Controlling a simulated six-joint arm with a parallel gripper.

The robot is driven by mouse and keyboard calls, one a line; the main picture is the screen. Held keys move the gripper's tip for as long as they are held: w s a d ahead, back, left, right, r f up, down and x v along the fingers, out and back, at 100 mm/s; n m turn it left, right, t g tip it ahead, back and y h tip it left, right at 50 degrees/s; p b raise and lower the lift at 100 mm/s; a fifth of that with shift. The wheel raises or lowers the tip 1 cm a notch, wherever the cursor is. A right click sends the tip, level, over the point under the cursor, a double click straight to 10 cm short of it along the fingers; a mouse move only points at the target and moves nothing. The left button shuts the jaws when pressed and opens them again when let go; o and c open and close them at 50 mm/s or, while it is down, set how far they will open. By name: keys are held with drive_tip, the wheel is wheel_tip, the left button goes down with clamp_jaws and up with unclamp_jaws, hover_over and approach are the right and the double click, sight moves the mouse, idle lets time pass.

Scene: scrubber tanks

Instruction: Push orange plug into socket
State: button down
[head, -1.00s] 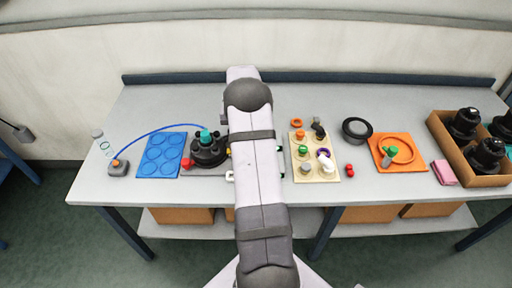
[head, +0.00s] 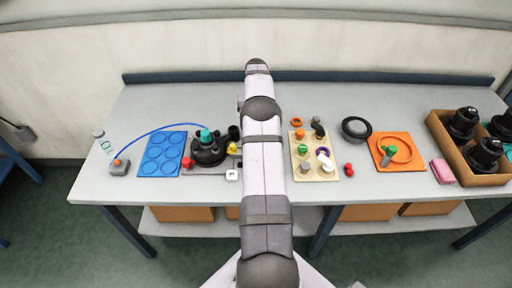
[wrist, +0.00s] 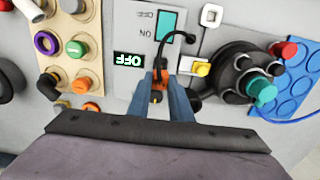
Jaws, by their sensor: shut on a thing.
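In the wrist view, my gripper (wrist: 160,92) has its two blue fingers close together, shut on the orange plug (wrist: 158,76). Only a small part of the plug shows between the fingers. A thin black cable (wrist: 172,36) curls up and right from it. I cannot make out the socket for certain; whether the plug touches anything is hidden by the fingers. In the head view my arm hides the gripper and plug.
Right of the fingers in the wrist view are a yellow connector (wrist: 202,69), a white square fitting (wrist: 211,15) and a black tank head with a teal cap (wrist: 261,91). Left is a beige board (wrist: 80,22) with coloured knobs. In the head view, bare bench lies behind the tank.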

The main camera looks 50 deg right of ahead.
drive_tip(key=shift+f, duration=0.15)
drive_tip(key=shift+f+b, duration=1.45)
drive_tip(key=shift+f, duration=0.65)
drive_tip(key=shift+f+b, duration=0.2)
drive_tip(key=shift+b, duration=0.1)
drive_tip(key=shift+f, duration=0.35)
drive_tip(key=shift+f+b, duration=0.3)
drive_tip(key=shift+b, duration=0.2)
drive_tip(key=shift+f, duration=0.15)
drive_tip(key=c, duration=1)
unclamp_jaws()
drive_tip(key=shift+c, duration=0.2)
drive_tip(key=shift+r+p, duration=2.55)
drive_tip(key=shift+r, duration=1.75)
